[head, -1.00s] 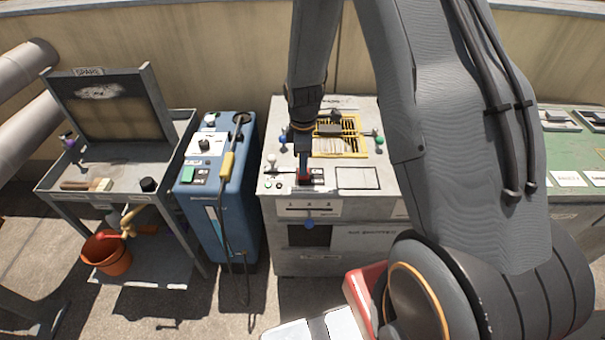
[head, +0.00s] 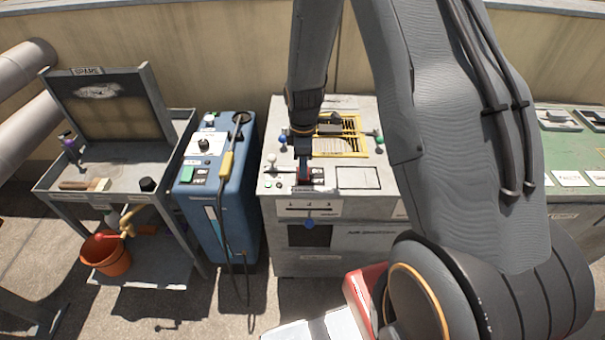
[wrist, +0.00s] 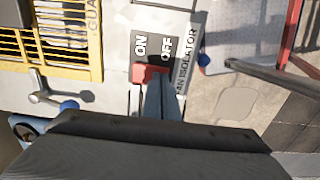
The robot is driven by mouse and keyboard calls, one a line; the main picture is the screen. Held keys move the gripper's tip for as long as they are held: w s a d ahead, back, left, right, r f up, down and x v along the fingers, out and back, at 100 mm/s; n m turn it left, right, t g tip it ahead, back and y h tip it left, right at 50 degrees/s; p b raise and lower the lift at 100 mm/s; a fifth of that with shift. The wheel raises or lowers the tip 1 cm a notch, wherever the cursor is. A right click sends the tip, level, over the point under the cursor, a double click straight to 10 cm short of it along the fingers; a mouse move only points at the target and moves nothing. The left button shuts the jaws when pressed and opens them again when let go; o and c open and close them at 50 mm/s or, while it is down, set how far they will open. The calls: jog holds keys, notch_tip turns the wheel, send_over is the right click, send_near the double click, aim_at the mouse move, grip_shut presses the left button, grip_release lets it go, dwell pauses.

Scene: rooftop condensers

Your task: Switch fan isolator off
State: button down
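The fan isolator is a dark plate (wrist: 150,45) marked ON and OFF, with a label strip beside it reading "AN ISOLATOR" in the wrist view. Its red handle (wrist: 150,74) lies at the plate's lower edge, below the word ON and reaching toward OFF. My gripper (wrist: 161,88) has its narrow fingers together at the red handle, overlapping its right part; whether they touch it is hard to tell. In the head view my gripper (head: 303,174) points down at the isolator on the grey condenser cabinet (head: 285,240), hiding most of the handle.
A yellow guard grille (wrist: 62,45) and a blue-tipped lever (wrist: 50,103) lie close to the isolator. White and green knobs stand on the cabinet top. A blue unit (head: 228,215) with a hose and a trolley (head: 120,190) stand left; a green cabinet (head: 575,150) stands right.

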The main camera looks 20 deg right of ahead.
jog(key=shift+f, duration=0.15)
notch_tip(320, 180, up, 7)
jog(key=p, duration=0.4)
jog(key=shift+p, duration=0.3)
dwell(0.3)
dwell(0.4)
jog(key=s+r+m+t+b, duration=0.1)
jog(key=s+r+m+b, duration=0.2)
jog(key=s+r+m, duration=1)
jog(key=s+m, duration=0.1)
jog(key=s, duration=0.3)
jog(key=shift+s+r+b, duration=0.15)
jog(key=shift+r+b, duration=0.15)
jog(key=shift+b, duration=0.1)
